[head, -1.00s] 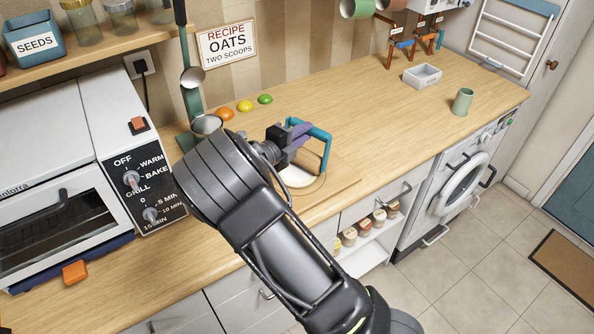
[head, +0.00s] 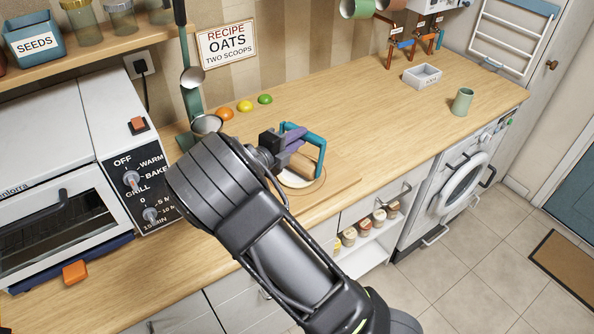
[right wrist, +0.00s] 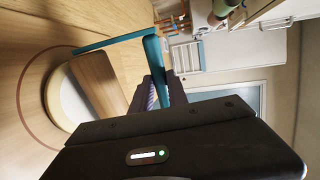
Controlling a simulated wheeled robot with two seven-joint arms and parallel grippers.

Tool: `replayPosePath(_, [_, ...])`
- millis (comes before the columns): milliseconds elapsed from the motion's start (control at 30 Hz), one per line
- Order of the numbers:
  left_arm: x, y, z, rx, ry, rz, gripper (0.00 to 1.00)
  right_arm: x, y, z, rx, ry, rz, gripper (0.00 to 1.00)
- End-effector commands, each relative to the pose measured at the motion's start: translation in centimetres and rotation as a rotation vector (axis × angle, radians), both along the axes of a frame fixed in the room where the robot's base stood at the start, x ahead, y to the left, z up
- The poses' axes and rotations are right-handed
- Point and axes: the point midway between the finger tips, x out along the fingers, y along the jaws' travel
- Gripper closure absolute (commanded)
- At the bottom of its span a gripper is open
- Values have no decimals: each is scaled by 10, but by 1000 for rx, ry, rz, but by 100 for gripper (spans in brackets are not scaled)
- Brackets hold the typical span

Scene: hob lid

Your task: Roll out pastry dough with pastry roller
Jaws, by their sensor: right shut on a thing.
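The pastry roller has a teal frame handle (head: 318,152) and a wooden cylinder (head: 303,166). My right gripper (head: 295,141) is shut on the teal handle. The pale dough (head: 291,182) is a rounded patch on the wooden board (head: 343,186), inside a marked ring. In the right wrist view the cylinder (right wrist: 97,80) lies across the dough (right wrist: 70,98) and hides part of it; the handle (right wrist: 120,40) runs from the fingers (right wrist: 157,92). I cannot tell how hard the cylinder presses. My left gripper is not in view.
An orange, a yellow and a green fruit (head: 245,106) lie behind the board. A ladle stand (head: 192,100) and oven (head: 60,200) are to the left. A white tray (head: 422,76) and green mug (head: 462,101) stand on the right, with clear worktop between.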

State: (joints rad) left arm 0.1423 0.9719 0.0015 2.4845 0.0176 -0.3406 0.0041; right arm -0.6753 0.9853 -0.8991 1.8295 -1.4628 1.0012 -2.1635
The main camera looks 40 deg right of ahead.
Motion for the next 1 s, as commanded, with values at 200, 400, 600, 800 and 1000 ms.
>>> replayPosePath(200, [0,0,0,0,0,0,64,-2,9,0,2,1,2,100])
replayPosePath(400, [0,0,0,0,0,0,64,-5,19,1,1,1,2,100])
replayPosePath(600, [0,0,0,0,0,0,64,-5,18,1,0,1,1,100])
replayPosePath(800, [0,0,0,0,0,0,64,-7,24,1,0,0,1,100])
replayPosePath(1000, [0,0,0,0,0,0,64,-10,36,-2,1,0,2,100])
